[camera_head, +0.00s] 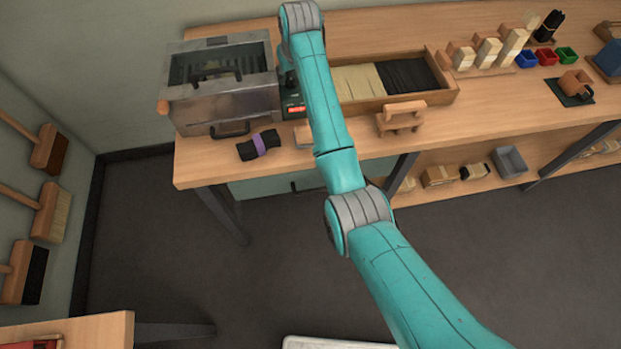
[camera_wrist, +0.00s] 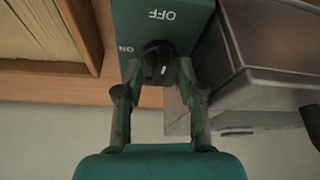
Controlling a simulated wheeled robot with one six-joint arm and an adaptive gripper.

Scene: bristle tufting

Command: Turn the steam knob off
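The black steam knob (camera_wrist: 157,60) sits on a dark green control panel (camera_wrist: 190,18) in the wrist view. OFF is printed on one side of the knob and ON near its left. A small pale mark shows on the knob's near edge. My gripper (camera_wrist: 160,72) is at the knob, with one finger on each side of it. The fingers stand apart, and I see no clear grip on the knob. In the head view the panel (camera_head: 293,109) shows a red display beside the metal steamer box (camera_head: 222,105).
A wooden tray (camera_head: 452,92) of bristles lies right of the panel. A wooden stand (camera_head: 402,118) and a dark bundle with a purple band (camera_head: 259,145) lie near the bench's front edge. The metal box wall (camera_wrist: 275,45) is close to my right finger in the wrist view.

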